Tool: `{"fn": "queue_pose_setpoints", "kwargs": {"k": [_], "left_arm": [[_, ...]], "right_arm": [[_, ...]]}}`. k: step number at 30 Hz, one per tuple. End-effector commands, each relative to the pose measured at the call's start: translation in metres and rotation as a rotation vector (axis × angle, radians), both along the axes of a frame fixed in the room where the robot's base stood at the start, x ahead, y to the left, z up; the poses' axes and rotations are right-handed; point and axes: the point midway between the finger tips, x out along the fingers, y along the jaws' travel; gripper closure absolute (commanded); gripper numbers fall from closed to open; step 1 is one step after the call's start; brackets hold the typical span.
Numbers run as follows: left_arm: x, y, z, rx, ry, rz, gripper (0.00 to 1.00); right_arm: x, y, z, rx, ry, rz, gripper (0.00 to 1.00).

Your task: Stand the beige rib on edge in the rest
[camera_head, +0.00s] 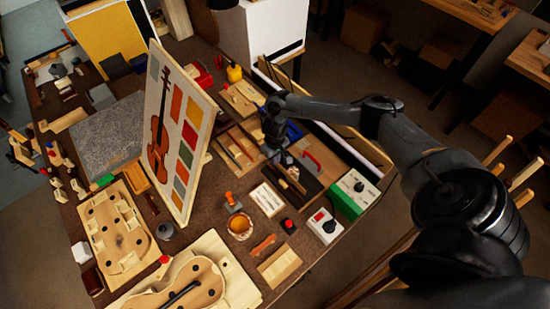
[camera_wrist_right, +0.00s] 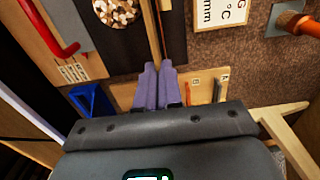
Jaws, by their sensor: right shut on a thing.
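My right gripper (camera_head: 284,160) is over the right part of the bench, pointing down. In the right wrist view its two fingers (camera_wrist_right: 161,88) are shut on a thin, light-brown strip (camera_wrist_right: 157,28), which looks like the beige rib seen along its edge. Most of the strip's grip area is hidden by the fingers. A pale wooden board with slots and thin strips (camera_wrist_right: 203,90) lies just beyond the fingers; I cannot tell for sure whether it is the rest. My left gripper is not in view.
A red handle (camera_head: 312,159) and a blue block (camera_wrist_right: 92,101) are close to the gripper. A green-and-white box (camera_head: 352,193) stands to its right. A tall violin chart (camera_head: 173,130) stands to the left. Several small tools and wooden parts crowd the bench.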

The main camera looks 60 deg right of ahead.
Motion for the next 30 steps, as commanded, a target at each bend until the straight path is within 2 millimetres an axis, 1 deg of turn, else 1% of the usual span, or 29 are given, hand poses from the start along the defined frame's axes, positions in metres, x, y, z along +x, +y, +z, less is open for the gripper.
{"fn": "queue_pose_setpoints", "kwargs": {"k": [1,6,7,12,18,30], "left_arm": [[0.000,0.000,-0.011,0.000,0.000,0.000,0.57],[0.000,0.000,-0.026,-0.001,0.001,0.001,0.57],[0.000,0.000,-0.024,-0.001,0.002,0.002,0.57],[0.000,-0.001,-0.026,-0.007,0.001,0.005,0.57],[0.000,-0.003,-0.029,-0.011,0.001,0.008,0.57],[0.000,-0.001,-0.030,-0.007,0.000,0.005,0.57]], "right_arm": [[0.000,0.000,-0.009,0.000,0.000,0.001,1.00],[0.000,0.000,-0.022,0.000,0.000,0.002,1.00],[0.000,0.000,-0.023,0.000,0.001,0.001,1.00],[0.000,0.000,-0.037,0.000,0.001,0.000,1.00],[0.000,0.000,-0.049,0.001,0.000,0.000,1.00],[0.000,0.000,-0.052,0.000,0.000,0.001,1.00]]}}
